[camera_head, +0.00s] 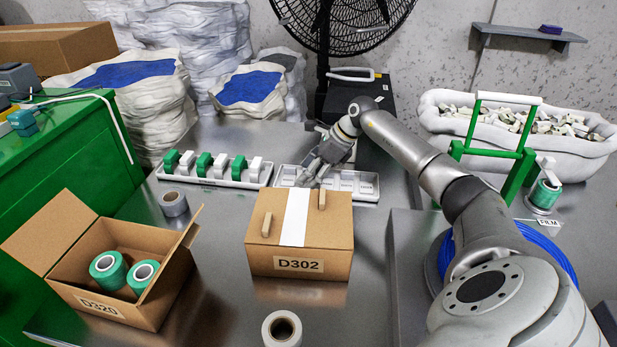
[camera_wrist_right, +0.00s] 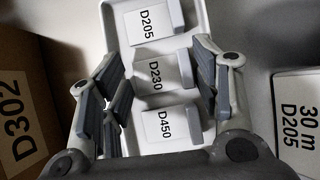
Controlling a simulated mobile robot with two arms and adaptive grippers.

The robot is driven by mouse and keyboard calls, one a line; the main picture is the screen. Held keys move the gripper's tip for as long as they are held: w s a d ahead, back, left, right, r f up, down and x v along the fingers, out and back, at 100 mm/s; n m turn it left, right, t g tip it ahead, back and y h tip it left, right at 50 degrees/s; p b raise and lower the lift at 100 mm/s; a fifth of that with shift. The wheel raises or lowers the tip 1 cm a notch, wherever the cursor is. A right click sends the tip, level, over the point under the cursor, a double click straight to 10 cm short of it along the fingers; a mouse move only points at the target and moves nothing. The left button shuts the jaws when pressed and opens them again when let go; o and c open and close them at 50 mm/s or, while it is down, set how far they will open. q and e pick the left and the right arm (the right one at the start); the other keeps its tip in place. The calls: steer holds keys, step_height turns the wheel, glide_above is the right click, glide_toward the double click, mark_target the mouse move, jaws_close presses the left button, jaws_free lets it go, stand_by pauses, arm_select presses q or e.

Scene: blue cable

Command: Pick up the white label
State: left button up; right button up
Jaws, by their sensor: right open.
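White label blocks lie in a row in a pale tray (camera_head: 285,182) at the back middle of the table. In the right wrist view three of them read D205 (camera_wrist_right: 148,22), D230 (camera_wrist_right: 158,84) and D450 (camera_wrist_right: 168,126), each with a grey end piece. My right gripper (camera_head: 312,172) is over the left part of this tray and hides some of its contents. In the right wrist view my right gripper (camera_wrist_right: 165,80) is open, with its fingers on either side of the row and D230 between them. Nothing is held. My left gripper is not in view.
The closed D302 carton (camera_head: 300,232) stands just in front of the tray. A second tray (camera_head: 215,181) with green and white pieces is to the left. An open D320 box (camera_head: 105,275) holds green rolls. A box marked 30 m D205 (camera_wrist_right: 297,120) is right in the wrist view.

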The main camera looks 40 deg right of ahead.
steer(key=c, duration=0.4)
steer(key=shift+o, duration=0.2)
